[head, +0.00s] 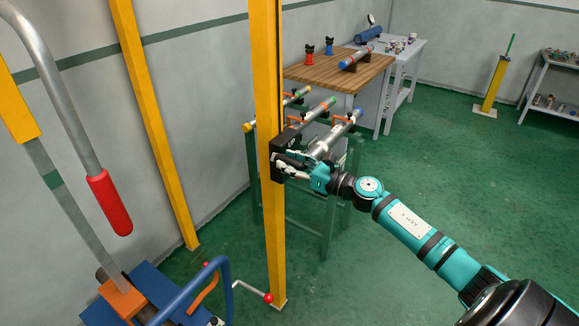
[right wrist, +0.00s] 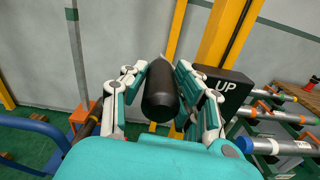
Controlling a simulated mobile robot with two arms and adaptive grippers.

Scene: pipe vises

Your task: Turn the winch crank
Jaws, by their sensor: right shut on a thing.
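A black winch box (head: 277,161) is fixed to the yellow post (head: 266,90); in the right wrist view the box (right wrist: 224,88) carries the white word "UP". My right gripper (head: 290,165) is at this box. In the right wrist view the fingers of my right gripper (right wrist: 160,72) are shut on a black cylindrical handle (right wrist: 162,92), which looks like the crank's grip. The handle lies between both fingers, beside the box. The crank's arm behind it is mostly hidden. My left gripper is not in view.
A bent grey lever with a red grip (head: 109,202) hangs at the left. A blue frame (head: 150,297) and a thin crank with a red ball (head: 268,298) stand low in front. A green rack with pipes (head: 325,150) is behind the post. Green floor is free at the right.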

